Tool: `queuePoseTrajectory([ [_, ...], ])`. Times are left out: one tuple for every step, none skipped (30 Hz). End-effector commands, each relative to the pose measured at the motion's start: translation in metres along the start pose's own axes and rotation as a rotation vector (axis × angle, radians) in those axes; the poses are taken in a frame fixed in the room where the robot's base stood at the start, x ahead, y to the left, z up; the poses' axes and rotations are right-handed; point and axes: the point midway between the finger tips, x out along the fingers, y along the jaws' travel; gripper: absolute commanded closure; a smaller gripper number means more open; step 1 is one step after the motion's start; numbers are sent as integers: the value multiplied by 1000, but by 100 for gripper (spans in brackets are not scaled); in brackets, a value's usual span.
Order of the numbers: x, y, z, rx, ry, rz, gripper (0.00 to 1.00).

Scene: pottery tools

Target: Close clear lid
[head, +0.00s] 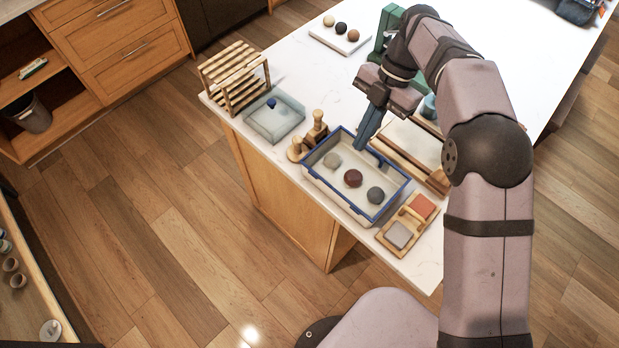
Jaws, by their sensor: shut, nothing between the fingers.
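A shallow pale box (318,182) with a blue rim stands near the front edge of the white counter. Three clay balls show in it: a light grey one (332,160), a dark red one (353,178) and a dark grey one (375,195). I cannot make out the clear lid apart from the blue rim, nor tell whether a clear panel covers the balls. My gripper (361,147) is shut and empty, pointing down at the box's back rim. I cannot tell whether its blue fingers touch the rim.
Wooden tools (318,128) stand close to the box's left. Beyond are a clear tray (262,128) with a blue ball and a slatted wooden rack (234,78). A wooden holder (414,217) with two blocks lies right of the box. A pale wood-edged board (412,145) lies behind it.

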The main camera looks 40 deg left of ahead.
Motion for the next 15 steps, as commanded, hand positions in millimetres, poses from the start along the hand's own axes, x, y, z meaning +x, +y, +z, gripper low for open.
queuePoseTrajectory([
  [0,0,7,2,2,-1,100],
  [0,0,11,2,1,-1,100],
  [1,0,16,3,1,-1,100],
  [2,0,20,3,1,-1,100],
  [3,0,23,3,0,0,100],
  [4,0,27,2,0,0,100],
  [5,0,30,1,0,0,100],
  [5,0,32,1,0,0,100],
  [7,1,35,1,0,0,100],
  [7,0,37,0,0,-1,100],
  [8,1,39,0,0,0,100],
  [9,1,41,0,0,-1,100],
  [10,0,43,1,0,-1,100],
  [10,1,44,0,0,0,100],
  [10,1,45,0,0,0,100],
])
